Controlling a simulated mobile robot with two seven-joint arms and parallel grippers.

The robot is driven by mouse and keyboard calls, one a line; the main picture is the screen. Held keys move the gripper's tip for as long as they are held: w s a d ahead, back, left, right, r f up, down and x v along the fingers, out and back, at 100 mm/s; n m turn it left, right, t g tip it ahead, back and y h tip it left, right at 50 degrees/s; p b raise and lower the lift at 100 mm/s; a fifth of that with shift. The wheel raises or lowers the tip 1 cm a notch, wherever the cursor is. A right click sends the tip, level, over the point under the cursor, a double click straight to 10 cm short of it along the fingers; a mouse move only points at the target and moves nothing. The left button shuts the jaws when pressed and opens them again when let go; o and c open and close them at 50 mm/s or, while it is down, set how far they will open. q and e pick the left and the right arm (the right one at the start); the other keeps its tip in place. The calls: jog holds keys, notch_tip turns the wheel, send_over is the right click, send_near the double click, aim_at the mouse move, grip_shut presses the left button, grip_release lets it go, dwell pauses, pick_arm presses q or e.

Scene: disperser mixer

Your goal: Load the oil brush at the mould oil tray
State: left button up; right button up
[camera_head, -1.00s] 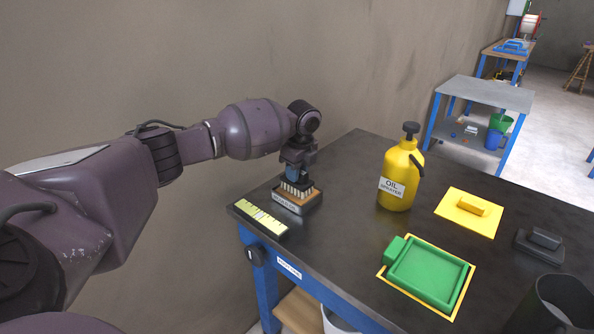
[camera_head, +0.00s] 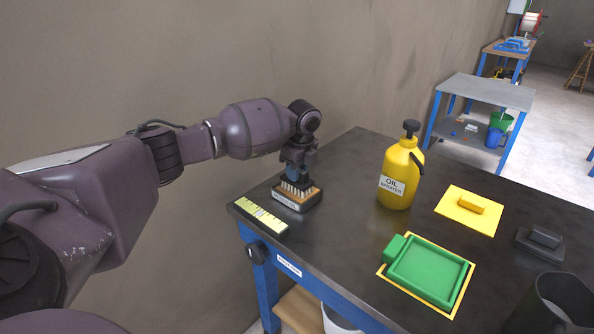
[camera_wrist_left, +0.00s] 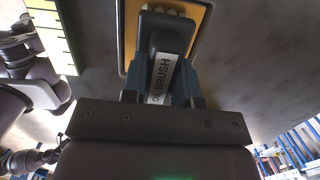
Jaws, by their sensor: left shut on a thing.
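The oil brush, with pale bristles and a dark body, is upright over the mould oil tray at the far left of the bench; its label reads OIL BRUSH in the left wrist view (camera_wrist_left: 160,78). My left gripper (camera_head: 297,172) is shut on the brush from above. The mould oil tray (camera_head: 287,203) is a small dark box with a labelled front and an orange-brown inside. The bristles (camera_head: 292,189) are at the tray's opening; I cannot tell whether they touch the oil. My right gripper is not in view.
A yellow ruler-like strip (camera_head: 261,215) lies left of the tray near the bench edge. A yellow oil sprayer (camera_head: 399,178) stands to the right. A green mould (camera_head: 428,271), a yellow plate with a block (camera_head: 469,211) and a dark container (camera_head: 552,304) are further right.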

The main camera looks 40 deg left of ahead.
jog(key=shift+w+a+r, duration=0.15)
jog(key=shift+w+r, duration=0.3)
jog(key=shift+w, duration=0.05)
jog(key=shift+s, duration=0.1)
pick_arm(q)
jog(key=shift+f, duration=0.1)
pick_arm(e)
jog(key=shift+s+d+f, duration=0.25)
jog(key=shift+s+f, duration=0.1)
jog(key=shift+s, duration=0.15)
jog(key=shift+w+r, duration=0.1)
